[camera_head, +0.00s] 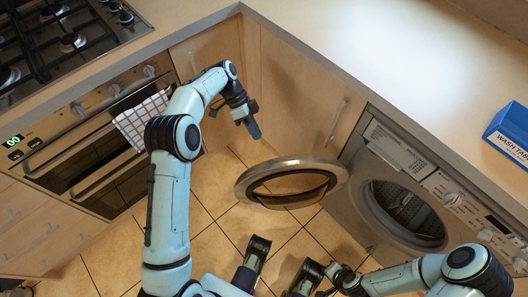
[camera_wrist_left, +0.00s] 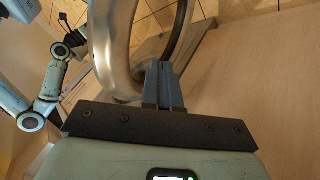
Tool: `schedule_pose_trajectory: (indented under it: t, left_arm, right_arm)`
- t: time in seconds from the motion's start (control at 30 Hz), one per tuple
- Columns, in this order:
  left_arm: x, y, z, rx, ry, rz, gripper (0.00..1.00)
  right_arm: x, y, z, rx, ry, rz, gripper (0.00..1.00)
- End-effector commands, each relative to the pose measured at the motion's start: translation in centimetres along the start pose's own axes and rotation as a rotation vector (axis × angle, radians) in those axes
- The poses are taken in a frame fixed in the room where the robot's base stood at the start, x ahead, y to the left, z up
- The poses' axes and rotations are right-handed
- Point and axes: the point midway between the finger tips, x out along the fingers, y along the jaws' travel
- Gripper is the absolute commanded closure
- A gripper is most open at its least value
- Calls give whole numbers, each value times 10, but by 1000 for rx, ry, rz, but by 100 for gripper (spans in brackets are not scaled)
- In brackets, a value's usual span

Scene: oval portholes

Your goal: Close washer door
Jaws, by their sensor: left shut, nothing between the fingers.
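The washer (camera_head: 415,165) stands at the right under the counter, with its round drum opening uncovered. Its door (camera_head: 245,188), a silver ring with dark glass, is swung wide open to the left of the opening. My left gripper (camera_head: 252,128) is shut and empty, beyond the door and near the wooden cabinet. In the left wrist view, the door ring (camera_wrist_left: 118,60) is close to the shut left fingertips (camera_wrist_left: 164,68); contact cannot be told. My right gripper (camera_head: 335,275) is low in the head view, apart from the door, its jaw state unclear.
Wooden cabinet fronts (camera_head: 300,90) stand close behind the left gripper. A blue box (camera_head: 510,135) sits on the counter (camera_head: 400,60). The tiled floor (camera_head: 215,180) around the door is clear.

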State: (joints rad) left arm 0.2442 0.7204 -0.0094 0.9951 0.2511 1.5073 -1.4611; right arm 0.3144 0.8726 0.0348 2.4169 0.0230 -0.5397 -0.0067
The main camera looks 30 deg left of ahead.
Motion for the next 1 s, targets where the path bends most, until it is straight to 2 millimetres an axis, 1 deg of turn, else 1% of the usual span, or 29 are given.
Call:
schedule_pose_trajectory:
  t: [0.03,0.23,0.27,0.4,0.6,1.0]
  left_arm:
    - [13,0,0,0,-1,4,100]
    - [57,0,0,0,-1,3,100]
    - [55,5,0,0,0,0,100]
    - [61,20,0,0,1,-1,100]
    - [68,32,0,0,3,-2,100]
    - [70,35,0,0,2,-2,100]
  right_arm:
    - [3,1,-3,1,7,1,100]
    - [8,3,-11,3,30,2,100]
    - [8,3,-11,3,31,2,100]
    - [7,3,-10,3,29,2,100]
    - [7,3,-10,3,29,2,100]
    - [7,3,-10,3,29,2,100]
